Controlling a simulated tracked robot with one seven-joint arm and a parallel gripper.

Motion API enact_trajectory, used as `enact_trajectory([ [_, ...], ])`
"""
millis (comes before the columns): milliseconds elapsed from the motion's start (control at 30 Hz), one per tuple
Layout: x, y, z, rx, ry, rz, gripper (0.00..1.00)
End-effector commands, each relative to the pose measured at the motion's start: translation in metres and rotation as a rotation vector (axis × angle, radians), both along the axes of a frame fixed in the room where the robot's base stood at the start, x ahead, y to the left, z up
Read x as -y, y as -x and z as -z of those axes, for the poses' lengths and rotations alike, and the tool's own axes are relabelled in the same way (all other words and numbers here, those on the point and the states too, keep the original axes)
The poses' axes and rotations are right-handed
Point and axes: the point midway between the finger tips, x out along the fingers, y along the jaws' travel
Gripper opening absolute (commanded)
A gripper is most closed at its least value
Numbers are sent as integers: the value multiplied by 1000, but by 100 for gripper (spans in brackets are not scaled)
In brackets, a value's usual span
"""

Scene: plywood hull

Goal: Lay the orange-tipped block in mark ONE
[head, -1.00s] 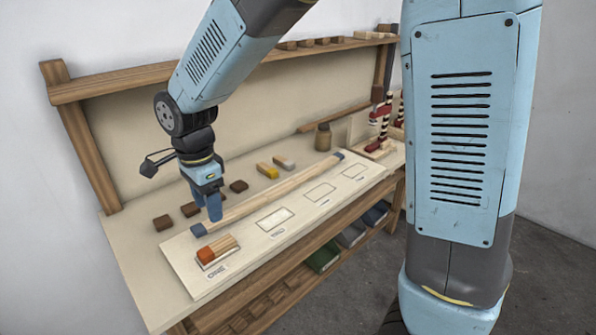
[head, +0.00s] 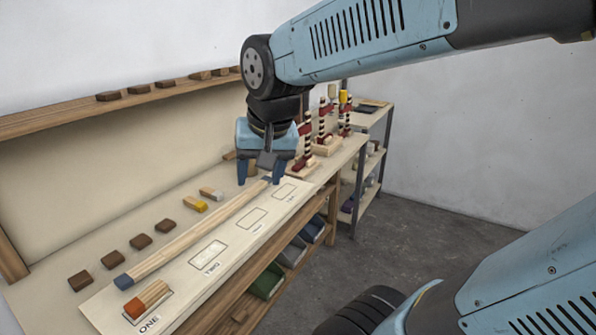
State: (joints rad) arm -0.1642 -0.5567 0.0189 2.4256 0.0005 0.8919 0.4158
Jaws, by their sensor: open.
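The orange-tipped block (head: 147,300) lies on the pale board (head: 104,317) at its near left end, within the outlined mark ONE (head: 165,314), whose label shows just below it. Its orange end points left and the rest is bare wood. My gripper (head: 260,182) is open and empty. It points down over the far right part of the bench, well away from the block. Whether its fingertips touch anything below is hard to tell.
A long wooden bar (head: 190,236) with blue ends lies along the board behind the marks. Yellow-tipped (head: 195,205) and grey-tipped (head: 211,194) blocks and several dark brown blocks (head: 140,241) lie behind it. Mark TWO (head: 209,254) and another outline (head: 251,218) are empty. Striped posts (head: 323,130) stand beyond.

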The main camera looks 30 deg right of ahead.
Motion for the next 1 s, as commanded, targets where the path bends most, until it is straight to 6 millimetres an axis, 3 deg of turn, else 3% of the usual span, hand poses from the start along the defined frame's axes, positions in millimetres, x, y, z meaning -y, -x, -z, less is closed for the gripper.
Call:
enact_trajectory([
  [200,36,35,-9,93,104,-134,56],
  [367,52,47,-10,119,147,-186,56],
  [1000,53,49,-10,121,156,-198,56],
])
